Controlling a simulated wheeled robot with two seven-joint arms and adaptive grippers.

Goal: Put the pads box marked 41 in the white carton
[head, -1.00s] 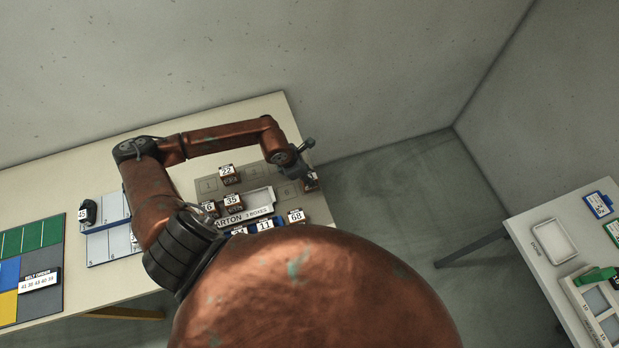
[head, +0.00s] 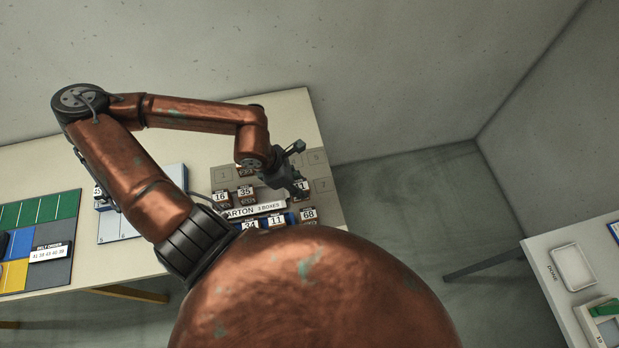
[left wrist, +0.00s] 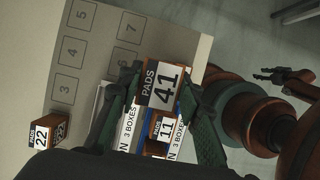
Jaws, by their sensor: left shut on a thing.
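My left gripper (head: 294,187) is shut on the pads box marked 41 (left wrist: 162,84). The box sits between both fingers in the left wrist view, its label facing the camera. In the head view the gripper covers much of it, at the right end of the white carton (head: 258,210). The carton's label strip reads "CARTON 3 BOXES". In the left wrist view the held box and a finger hide most of the carton (left wrist: 128,125); I cannot tell the height between them. My right gripper (left wrist: 272,77) shows small at the right of the left wrist view, apparently open and empty.
Boxes 16 (head: 221,197) and 35 (head: 245,192) stand behind the carton. Boxes 34 (head: 250,226), 11 (head: 276,221) and 68 (head: 308,215) are in front, with blue edging near 11. Box 22 (left wrist: 41,134) stands apart. Numbered mat spots (left wrist: 76,50) are bare.

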